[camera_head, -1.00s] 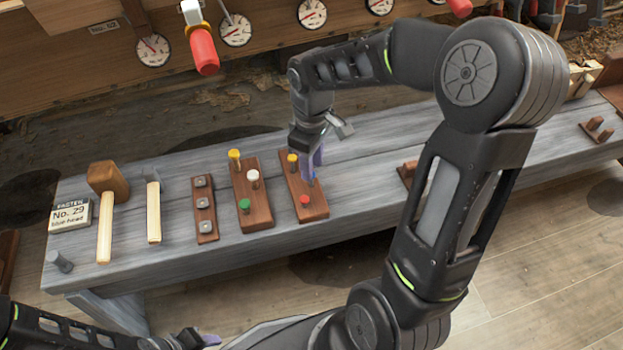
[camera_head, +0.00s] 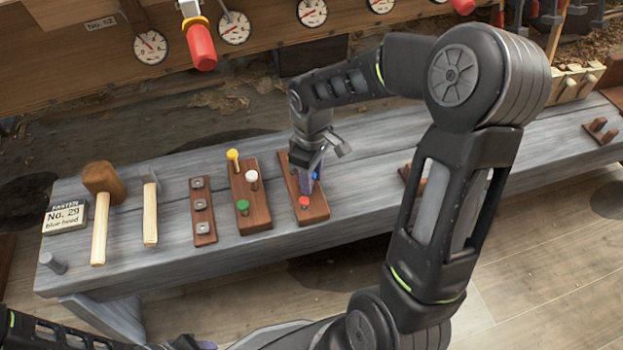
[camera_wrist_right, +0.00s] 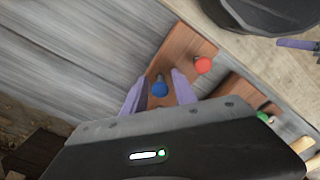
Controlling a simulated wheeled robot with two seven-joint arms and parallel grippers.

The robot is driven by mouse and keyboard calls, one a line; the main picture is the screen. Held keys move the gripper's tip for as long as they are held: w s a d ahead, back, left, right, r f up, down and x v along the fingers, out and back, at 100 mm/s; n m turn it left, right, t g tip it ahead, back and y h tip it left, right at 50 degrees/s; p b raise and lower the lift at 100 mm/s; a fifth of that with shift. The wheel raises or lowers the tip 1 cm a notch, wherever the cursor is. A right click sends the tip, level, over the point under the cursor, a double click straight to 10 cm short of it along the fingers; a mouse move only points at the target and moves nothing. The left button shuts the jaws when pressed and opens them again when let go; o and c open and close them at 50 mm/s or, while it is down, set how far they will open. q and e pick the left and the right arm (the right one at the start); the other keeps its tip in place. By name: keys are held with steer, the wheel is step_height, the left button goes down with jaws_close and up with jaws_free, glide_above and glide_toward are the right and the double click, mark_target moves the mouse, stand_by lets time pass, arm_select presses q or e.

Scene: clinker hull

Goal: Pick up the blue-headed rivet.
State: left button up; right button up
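The blue-headed rivet (camera_wrist_right: 160,88) stands in a wooden block (camera_wrist_right: 180,52) and shows between the two purple fingers of my right gripper (camera_wrist_right: 158,94) in the right wrist view. The fingers are apart, one on each side of the head; I cannot tell whether they touch it. In the head view my right gripper (camera_head: 308,184) points down over the right-hand rivet block (camera_head: 315,212) and mostly hides the blue head. The red-headed rivet (camera_head: 304,202) stands in the same block, nearest the front. My left gripper (camera_head: 196,342) is partly visible at the bottom edge, away from the bench.
A neighbouring block (camera_head: 255,215) holds yellow, white and green rivets. A strip with metal squares (camera_head: 203,213), a hammer (camera_head: 150,212), a mallet (camera_head: 101,225) and a card reading "No. 29 blue head" (camera_head: 65,217) lie left on the grey bench (camera_head: 160,262).

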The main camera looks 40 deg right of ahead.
steer(key=shift+c, duration=0.5)
jaws_close()
